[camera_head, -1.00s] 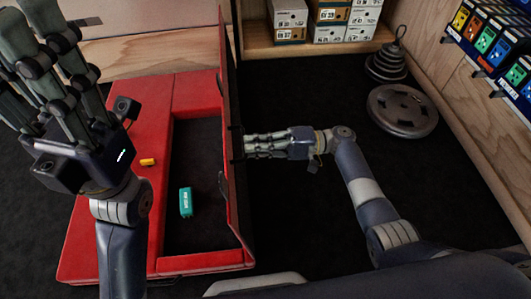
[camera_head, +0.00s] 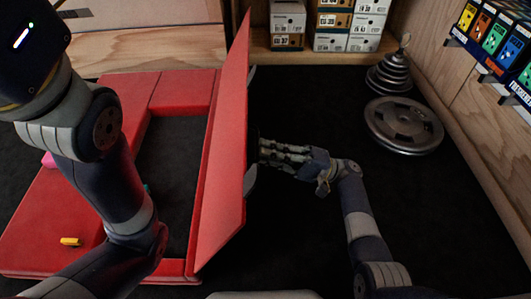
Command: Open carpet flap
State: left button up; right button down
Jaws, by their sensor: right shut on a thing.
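The carpet flap (camera_head: 222,150) is a long red panel along the right side of a red padded frame (camera_head: 182,93). It stands steeply up, tilted to the right, with its broad red face showing. My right gripper (camera_head: 262,152) is at the flap's right edge, shut on it from the right side; its fingertips are partly hidden behind the panel. My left arm crosses the frame in front. Only the base of my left gripper (camera_head: 32,45) shows at the top left corner, and its fingers are out of the picture.
A yellow piece (camera_head: 70,241) and a pink piece (camera_head: 48,160) lie on the frame's left part. A teal item is mostly hidden behind my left arm. Weight plates (camera_head: 404,125) lie on the dark floor right; shoe boxes (camera_head: 332,22) stand at the back.

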jog(key=shift+d+f, duration=0.25)
jog(key=shift+f, duration=0.6)
jog(key=shift+s, duration=0.1)
jog(key=c, duration=1.7)
grip_release()
jog(key=shift+a+f, duration=0.1)
